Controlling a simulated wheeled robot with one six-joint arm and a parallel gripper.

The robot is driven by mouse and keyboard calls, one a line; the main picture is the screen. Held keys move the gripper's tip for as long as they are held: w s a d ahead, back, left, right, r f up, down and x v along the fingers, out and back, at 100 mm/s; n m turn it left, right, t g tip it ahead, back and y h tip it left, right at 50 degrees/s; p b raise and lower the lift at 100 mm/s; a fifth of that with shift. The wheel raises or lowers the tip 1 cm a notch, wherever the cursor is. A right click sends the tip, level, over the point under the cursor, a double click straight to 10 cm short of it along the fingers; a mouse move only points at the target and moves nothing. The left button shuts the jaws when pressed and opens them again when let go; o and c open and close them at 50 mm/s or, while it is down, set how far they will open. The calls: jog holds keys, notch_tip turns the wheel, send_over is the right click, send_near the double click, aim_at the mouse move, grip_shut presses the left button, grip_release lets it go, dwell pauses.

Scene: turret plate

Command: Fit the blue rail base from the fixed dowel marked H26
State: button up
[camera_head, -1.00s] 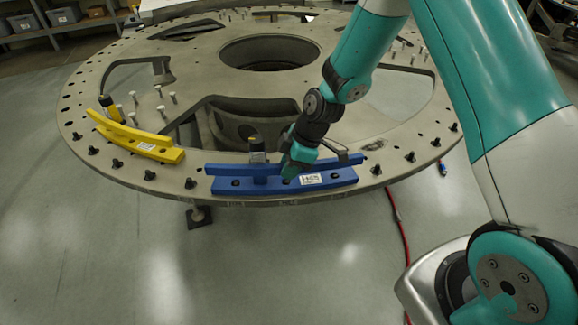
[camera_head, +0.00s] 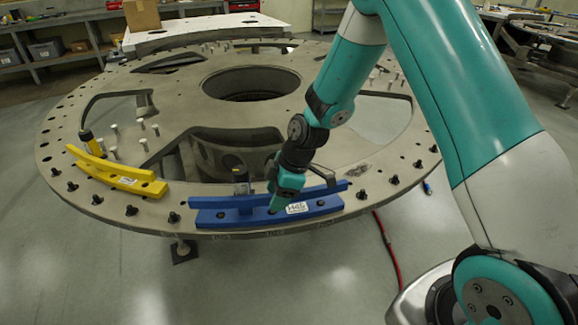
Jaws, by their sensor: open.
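The blue rail base (camera_head: 226,217) lies along the near rim of the big grey turret plate (camera_head: 95,207), with a taller back rail and a low front flange. A white label (camera_head: 297,208) sits on its flange; its print is small and looks like H45, but I cannot be sure. My gripper (camera_head: 277,206) is open and comes down over the right half of the blue base, just left of the label. Its fingers hide part of the base, and I cannot tell whether they touch it. No dowel marked H26 is readable.
A yellow rail base (camera_head: 118,174) sits on the rim at left. Black bolts (camera_head: 131,210) line the rim, and several pale pins (camera_head: 143,145) stand further in. The plate has large cut-outs and a central hole (camera_head: 251,84). A red cable (camera_head: 387,249) hangs to the floor at right.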

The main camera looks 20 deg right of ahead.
jog(key=b+v, duration=0.1)
jog(key=v, duration=1.5)
jog(key=shift+b, duration=0.4)
jog(key=shift+f, duration=0.1)
jog(key=s+a+r+m, duration=0.2)
jog(key=s+a, duration=0.1)
jog(key=s, duration=0.4)
jog(key=s+a+r+m, duration=0.1)
jog(key=s+a+m, duration=0.2)
jog(key=s, duration=0.5)
jog(key=s+a+r+m+g, duration=0.1)
jog(key=s+a+r+m, duration=0.1)
jog(key=s+a, duration=0.3)
jog(key=s, duration=0.3)
jog(key=shift+r+m, duration=0.3)
jog(key=shift+m, duration=0.1)
